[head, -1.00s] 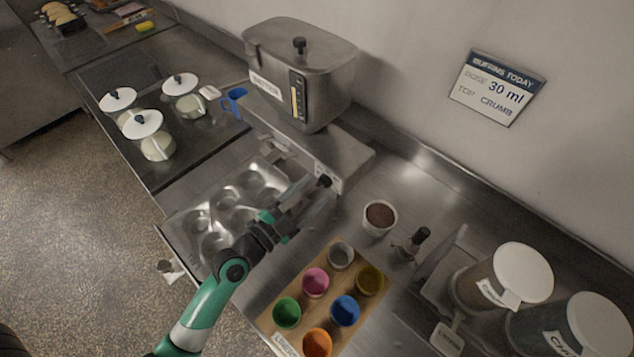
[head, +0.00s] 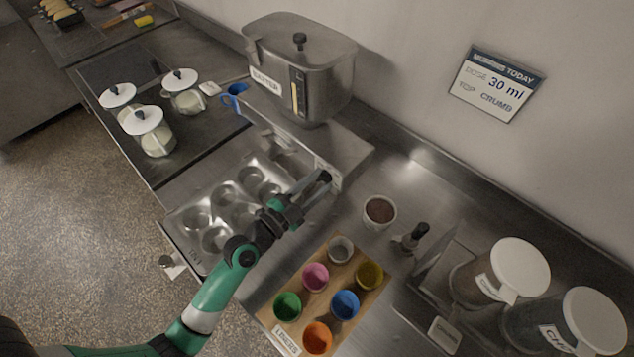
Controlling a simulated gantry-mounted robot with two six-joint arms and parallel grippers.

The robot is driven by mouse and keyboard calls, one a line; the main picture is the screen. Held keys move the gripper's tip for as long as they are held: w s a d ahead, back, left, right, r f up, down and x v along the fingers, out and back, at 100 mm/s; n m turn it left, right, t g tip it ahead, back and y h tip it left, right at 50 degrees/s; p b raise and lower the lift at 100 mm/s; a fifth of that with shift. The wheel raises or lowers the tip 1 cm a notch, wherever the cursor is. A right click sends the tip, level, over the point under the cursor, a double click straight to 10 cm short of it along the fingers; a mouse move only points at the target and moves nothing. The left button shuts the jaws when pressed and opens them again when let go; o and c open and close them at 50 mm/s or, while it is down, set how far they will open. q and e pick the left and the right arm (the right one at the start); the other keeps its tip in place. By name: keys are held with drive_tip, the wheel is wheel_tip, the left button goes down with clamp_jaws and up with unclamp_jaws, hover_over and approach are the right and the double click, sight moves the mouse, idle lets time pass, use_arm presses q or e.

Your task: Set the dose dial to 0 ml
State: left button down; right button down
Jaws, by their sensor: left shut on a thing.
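The batter dispenser, a steel hopper (head: 330,60) with a label and a yellow level strip, stands on a steel housing (head: 350,152) at the back. My left gripper (head: 325,178) is at the front face of this housing, at its right end, where the dose dial was partly visible earlier. It is shut on the dial, which the fingers mostly hide; I cannot read its setting. A wall sign (head: 497,84) reads dose 30 ml, top crumb. My right gripper is not in view.
A muffin tin (head: 172,222) lies below the dispenser. A wooden tray (head: 262,318) of coloured liners, a cup of brown crumbs (head: 379,212), a dark-handled tool (head: 417,236) and white-lidded tubs (head: 518,268) stand right. White-lidded jugs (head: 157,143) and a blue jug (head: 233,97) are left.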

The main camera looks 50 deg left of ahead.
use_arm(q)
drive_tip(key=shift+n, duration=0.4)
drive_tip(key=n, duration=0.2)
drive_tip(key=shift+n, duration=0.3)
drive_tip(key=n, duration=0.2)
drive_tip(key=shift+n, duration=0.4)
drive_tip(key=n, duration=0.6)
drive_tip(key=n+p, duration=0.1)
drive_tip(key=n, duration=0.3)
drive_tip(key=shift+r, duration=0.1)
drive_tip(key=n, duration=0.3)
drive_tip(key=shift+n+p, duration=0.3)
drive_tip(key=shift+p, duration=0.1)
drive_tip(key=n, duration=0.3)
drive_tip(key=shift+n+p, duration=0.3)
drive_tip(key=shift+p, duration=0.05)
drive_tip(key=shift+n+p, duration=0.3)
drive_tip(key=shift+n, duration=1.5)
